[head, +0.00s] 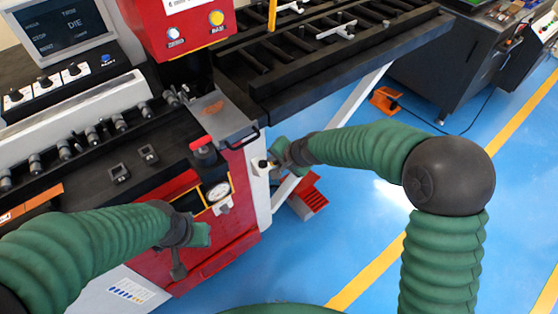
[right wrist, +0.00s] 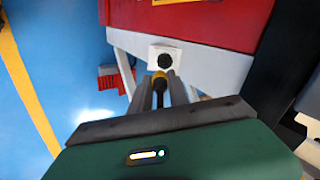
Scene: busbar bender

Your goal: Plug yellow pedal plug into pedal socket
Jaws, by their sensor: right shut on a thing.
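The yellow pedal plug (right wrist: 159,76) is between the fingertips of my right gripper (right wrist: 161,93), which is shut on it in the right wrist view. The pedal socket (right wrist: 165,61) is a round black face on a white plate, just beyond the plug's tip. I cannot tell whether the plug touches it. In the head view my right gripper (head: 277,158) is beside the white plate (head: 262,168) at the machine's right corner; the plug is hard to make out there. My left gripper (head: 196,234) is in front of the red machine front, its fingers not clear.
A red pedal (head: 308,197) stands on the blue floor under the right arm. A slatted black table (head: 330,60) extends to the back right. Open floor lies at the right.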

